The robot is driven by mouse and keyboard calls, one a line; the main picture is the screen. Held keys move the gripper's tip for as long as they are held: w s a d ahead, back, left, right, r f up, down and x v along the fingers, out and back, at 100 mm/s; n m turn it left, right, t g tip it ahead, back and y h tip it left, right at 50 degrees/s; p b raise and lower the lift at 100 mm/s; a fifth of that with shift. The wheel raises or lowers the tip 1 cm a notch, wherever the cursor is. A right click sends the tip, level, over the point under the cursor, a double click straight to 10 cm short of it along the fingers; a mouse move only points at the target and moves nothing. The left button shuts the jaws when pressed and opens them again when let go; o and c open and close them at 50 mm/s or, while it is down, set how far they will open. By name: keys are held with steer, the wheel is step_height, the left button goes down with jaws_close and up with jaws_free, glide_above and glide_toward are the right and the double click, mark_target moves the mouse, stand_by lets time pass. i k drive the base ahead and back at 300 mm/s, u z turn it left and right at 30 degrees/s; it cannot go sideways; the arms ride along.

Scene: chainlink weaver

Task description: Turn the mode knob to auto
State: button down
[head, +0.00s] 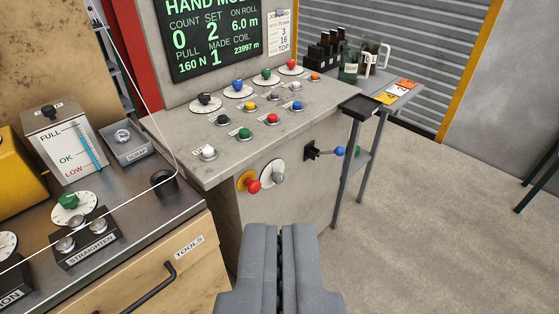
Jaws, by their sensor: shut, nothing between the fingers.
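My gripper (284,232) is at the bottom centre, its two grey fingers together with nothing between them. It is in front of the grey control console (200,150) and apart from it. On the console's sloped top is a row of dial knobs: a black knob (205,99), a blue knob (238,85), a green knob (266,74) and a red knob (291,64). Their labels are too small to read, so I cannot tell which is the mode knob. The screen (215,40) above shows "HAND MO", cut off at the top edge.
Several coloured push buttons (245,133) sit below the knobs. The front panel has a red mushroom button (253,186), a grey knob (278,178) and a blue-ended lever (339,151). A workbench (150,255) stands left, a small side table (385,95) right. Floor at right is free.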

mark_target(278, 177)
steer(key=i, duration=0.1)
steer(key=u, duration=0.1)
steer(key=k, duration=0.9)
steer(key=z, duration=0.65)
steer(key=i, duration=1.4)
steer(key=u, duration=0.5)
steer(key=i, duration=0.5)
steer(key=u, duration=0.35)
